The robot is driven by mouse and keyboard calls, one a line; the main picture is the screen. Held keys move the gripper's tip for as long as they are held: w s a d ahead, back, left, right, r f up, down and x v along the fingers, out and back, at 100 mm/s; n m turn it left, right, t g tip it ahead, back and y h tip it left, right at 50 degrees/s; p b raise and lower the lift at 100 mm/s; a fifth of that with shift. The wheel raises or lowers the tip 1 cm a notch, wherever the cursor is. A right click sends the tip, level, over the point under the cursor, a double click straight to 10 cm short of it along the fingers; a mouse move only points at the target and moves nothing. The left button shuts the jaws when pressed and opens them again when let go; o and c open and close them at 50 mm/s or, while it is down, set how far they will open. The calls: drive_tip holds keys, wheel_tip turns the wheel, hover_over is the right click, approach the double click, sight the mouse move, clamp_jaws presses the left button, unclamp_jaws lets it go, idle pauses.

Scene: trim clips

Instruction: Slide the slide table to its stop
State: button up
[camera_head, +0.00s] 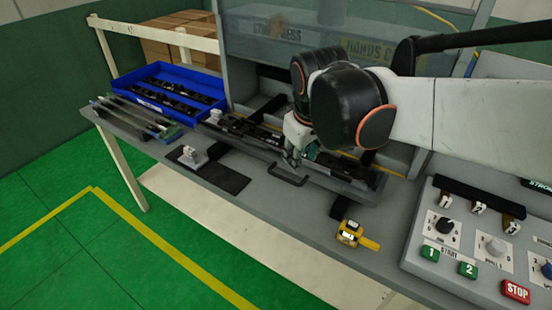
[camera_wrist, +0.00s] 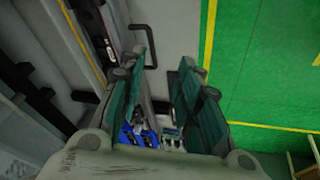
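The slide table (camera_head: 338,176) is a long dark tray in the press at the middle of the bench, with dark trim parts on it. Its black bar handle (camera_head: 288,179) sticks out from the front edge. The handle also shows in the wrist view (camera_wrist: 153,52), close to the left fingertip. My gripper (camera_head: 292,158) is over the tray's front edge, just behind the handle in the head view. In the wrist view its two teal fingers (camera_wrist: 165,62) are apart with nothing seen between the tips. Whether a finger touches the handle I cannot tell. My arm hides part of the tray and press.
A blue bin (camera_head: 165,98) of dark parts stands at the back left. A small white fixture (camera_head: 189,155) with a dark mat (camera_head: 222,178) lies left of the handle. A yellow tool (camera_head: 352,235) and a button panel (camera_head: 440,240) are at right.

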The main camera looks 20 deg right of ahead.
drive_tip(key=w+a+f+n+g, duration=0.2)
drive_tip(key=w+f+n, duration=0.15)
drive_tip(key=w, duration=0.65)
drive_tip(key=h+b, duration=0.1)
drive_tip(key=b, duration=0.3)
approach(285, 178)
drive_tip(key=x, duration=0.8)
drive_tip(key=shift+w+a, duration=0.1)
drive_tip(key=shift+w, duration=0.05)
clamp_jaws()
